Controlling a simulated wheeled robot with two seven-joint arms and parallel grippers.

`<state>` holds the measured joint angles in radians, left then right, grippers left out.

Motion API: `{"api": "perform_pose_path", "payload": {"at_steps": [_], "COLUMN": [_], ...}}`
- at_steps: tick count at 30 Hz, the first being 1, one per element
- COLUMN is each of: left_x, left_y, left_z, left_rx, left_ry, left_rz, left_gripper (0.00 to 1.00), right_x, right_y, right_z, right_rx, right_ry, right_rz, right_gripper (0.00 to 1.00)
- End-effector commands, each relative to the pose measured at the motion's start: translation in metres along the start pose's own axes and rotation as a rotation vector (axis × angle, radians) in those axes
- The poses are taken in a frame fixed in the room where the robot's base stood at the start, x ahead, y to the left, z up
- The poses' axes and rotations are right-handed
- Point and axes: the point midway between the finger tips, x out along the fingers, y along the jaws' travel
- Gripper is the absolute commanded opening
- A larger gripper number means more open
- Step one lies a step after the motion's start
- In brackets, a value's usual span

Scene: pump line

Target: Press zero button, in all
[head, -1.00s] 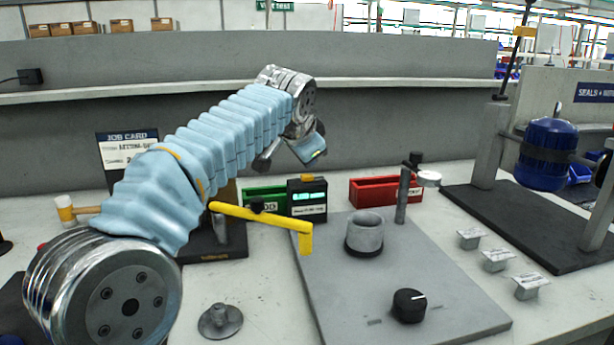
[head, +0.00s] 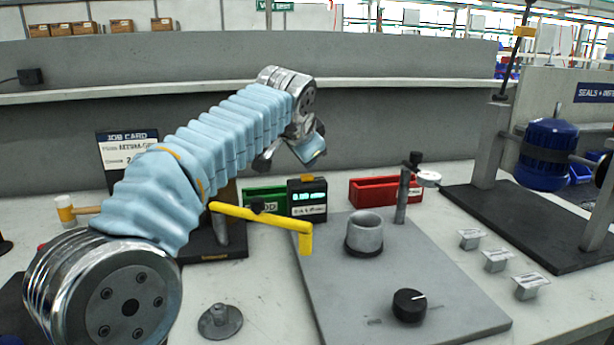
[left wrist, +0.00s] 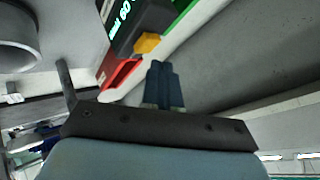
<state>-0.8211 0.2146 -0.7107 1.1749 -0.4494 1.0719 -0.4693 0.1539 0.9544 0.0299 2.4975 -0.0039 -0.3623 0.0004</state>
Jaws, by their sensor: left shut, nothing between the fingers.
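The digital readout box (head: 307,203) stands at the back of the grey plate, with a lit cyan display too small to read surely. An orange-yellow button (head: 307,178) sits on its top; it also shows in the left wrist view (left wrist: 147,43). My left gripper (head: 311,153) is above the box in the head view. In the left wrist view its blue fingers (left wrist: 162,68) are shut and empty, beside the button in the picture; I see no clear contact. My right gripper is not in view.
A yellow arm (head: 255,217) runs in front of the box. A green bin (head: 263,196) and a red bin (head: 375,190) flank it. A grey cup (head: 365,234), a dial gauge post (head: 402,195) and a black knob (head: 409,305) stand on the plate.

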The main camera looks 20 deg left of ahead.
Motion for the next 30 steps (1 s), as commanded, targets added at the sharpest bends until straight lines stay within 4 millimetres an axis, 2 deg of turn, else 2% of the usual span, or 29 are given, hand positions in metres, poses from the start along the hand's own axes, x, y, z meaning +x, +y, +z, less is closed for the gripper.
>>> {"api": "perform_pose_path", "payload": {"at_steps": [30], "left_x": [0.0062], "left_y": [0.0045], "left_z": [0.0047], "left_rx": [0.000], "left_ry": [0.000], "left_rz": [0.000], "left_gripper": [0.00], "right_x": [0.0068], "right_y": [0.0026], "right_z": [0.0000], "right_rx": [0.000], "right_ry": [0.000], "right_rz": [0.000], "right_gripper": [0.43]}}
